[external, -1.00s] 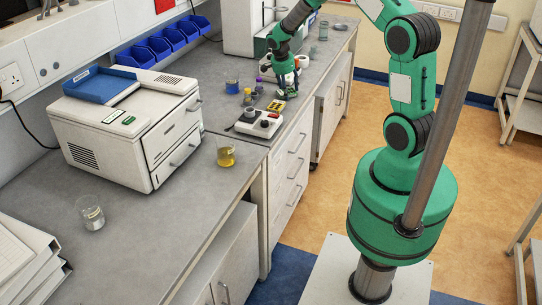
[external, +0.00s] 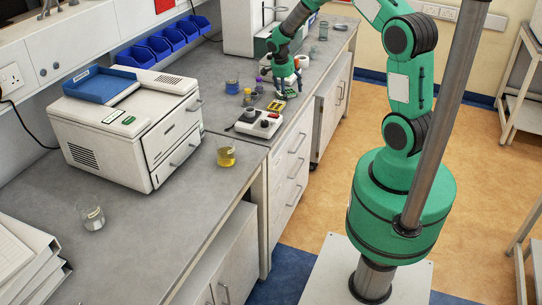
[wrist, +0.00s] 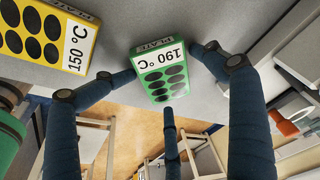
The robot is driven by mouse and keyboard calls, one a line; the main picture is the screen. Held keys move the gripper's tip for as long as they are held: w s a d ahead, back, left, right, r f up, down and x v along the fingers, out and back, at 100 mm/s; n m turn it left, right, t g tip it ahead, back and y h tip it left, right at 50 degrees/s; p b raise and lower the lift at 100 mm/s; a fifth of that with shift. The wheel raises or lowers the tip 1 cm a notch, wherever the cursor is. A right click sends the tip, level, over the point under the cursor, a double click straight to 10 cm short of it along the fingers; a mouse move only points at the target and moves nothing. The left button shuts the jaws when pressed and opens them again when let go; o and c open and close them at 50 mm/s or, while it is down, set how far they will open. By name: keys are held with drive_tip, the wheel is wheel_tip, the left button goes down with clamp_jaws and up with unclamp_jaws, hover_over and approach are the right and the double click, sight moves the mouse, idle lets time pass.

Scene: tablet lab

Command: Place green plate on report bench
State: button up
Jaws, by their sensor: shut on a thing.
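The green plate (wrist: 161,74), marked "190 °C" with dark round wells, sits between my gripper's blue fingers in the wrist view. My gripper (external: 280,90) is shut on it, with fingers at its left and right sides and one finger at its lower edge. In the external view the gripper is over the far bench, near its front edge, and mostly hides the plate. I cannot tell how far the plate is above the surface. No label shows which surface is the report bench; a grey near bench (external: 150,245) has open top space.
A yellow plate (wrist: 45,40) marked "150 °C" lies close by. A large white machine (external: 125,125) and a clear beaker (external: 92,217) stand on the near bench.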

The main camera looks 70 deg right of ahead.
drive_tip(key=shift+d+r, duration=0.1)
drive_tip(key=shift+w+r, duration=0.1)
drive_tip(key=shift+r, duration=0.35)
drive_tip(key=s+v, duration=0.1)
drive_tip(key=v, duration=1)
drive_tip(key=shift+w+a, duration=0.2)
drive_tip(key=shift+w, duration=0.3)
